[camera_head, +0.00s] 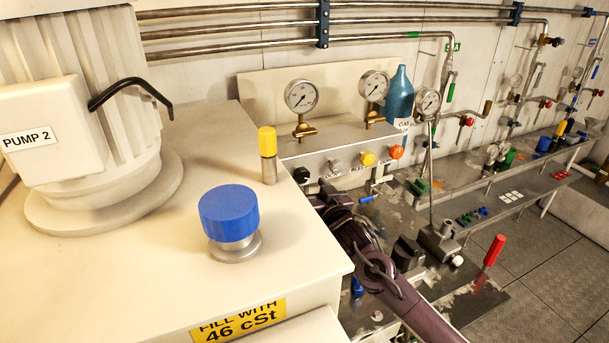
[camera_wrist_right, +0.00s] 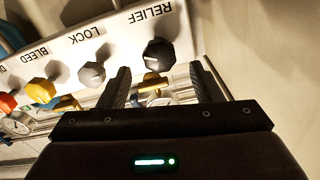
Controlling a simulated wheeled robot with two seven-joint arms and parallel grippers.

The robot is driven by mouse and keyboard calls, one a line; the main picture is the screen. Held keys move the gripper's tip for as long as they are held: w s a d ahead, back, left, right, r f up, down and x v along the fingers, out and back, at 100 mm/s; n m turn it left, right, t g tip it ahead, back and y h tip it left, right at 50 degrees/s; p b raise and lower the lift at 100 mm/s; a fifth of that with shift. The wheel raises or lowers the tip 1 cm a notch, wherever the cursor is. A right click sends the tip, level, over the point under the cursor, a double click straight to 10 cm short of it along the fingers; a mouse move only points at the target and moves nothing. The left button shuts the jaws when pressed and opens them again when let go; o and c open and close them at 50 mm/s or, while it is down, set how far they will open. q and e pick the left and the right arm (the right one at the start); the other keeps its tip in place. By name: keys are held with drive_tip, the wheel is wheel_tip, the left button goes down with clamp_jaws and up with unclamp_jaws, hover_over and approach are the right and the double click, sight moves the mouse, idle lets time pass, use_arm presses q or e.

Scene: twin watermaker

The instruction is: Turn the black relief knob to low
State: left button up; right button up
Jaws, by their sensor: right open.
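The black relief knob (camera_wrist_right: 158,54) sits on a white panel under the label RELIEF in the right wrist view. In the head view the black knob (camera_head: 301,175) is at the left end of the row of knobs. My right gripper (camera_wrist_right: 162,78) is open, its two fingers pointing at the panel. The knob shows beyond the gap between the fingertips, and nothing is held. In the head view my right gripper (camera_head: 326,198) is just below and right of the black knob, with its fingertips hard to make out. My left gripper is not in view.
A grey lock knob (camera_wrist_right: 92,74) and a yellow bleed knob (camera_wrist_right: 42,90) sit beside the relief knob. A brass fitting (camera_wrist_right: 154,84) shows between my fingers. The cream tank top (camera_head: 130,270) with a blue cap (camera_head: 229,213) stands left of my right arm.

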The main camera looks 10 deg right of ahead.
sight(303, 178)
drive_tip(key=w, duration=0.3)
drive_tip(key=shift+a+f, duration=0.1)
drive_tip(key=shift+a, duration=0.2)
drive_tip(key=shift+w+a+p, duration=0.1)
drive_tip(key=shift+w+p, duration=0.3)
drive_tip(key=shift+w, duration=0.05)
drive_tip(key=shift+c, duration=1.8)
drive_tip(key=c, duration=0.6)
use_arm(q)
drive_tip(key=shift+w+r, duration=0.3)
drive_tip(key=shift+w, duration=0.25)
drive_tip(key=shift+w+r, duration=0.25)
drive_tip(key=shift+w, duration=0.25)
use_arm(e)
drive_tip(key=shift+c, duration=0.2)
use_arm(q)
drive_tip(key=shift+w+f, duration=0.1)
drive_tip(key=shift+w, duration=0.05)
use_arm(e)
drive_tip(key=shift+f+n, duration=0.1)
drive_tip(key=shift+n, duration=0.2)
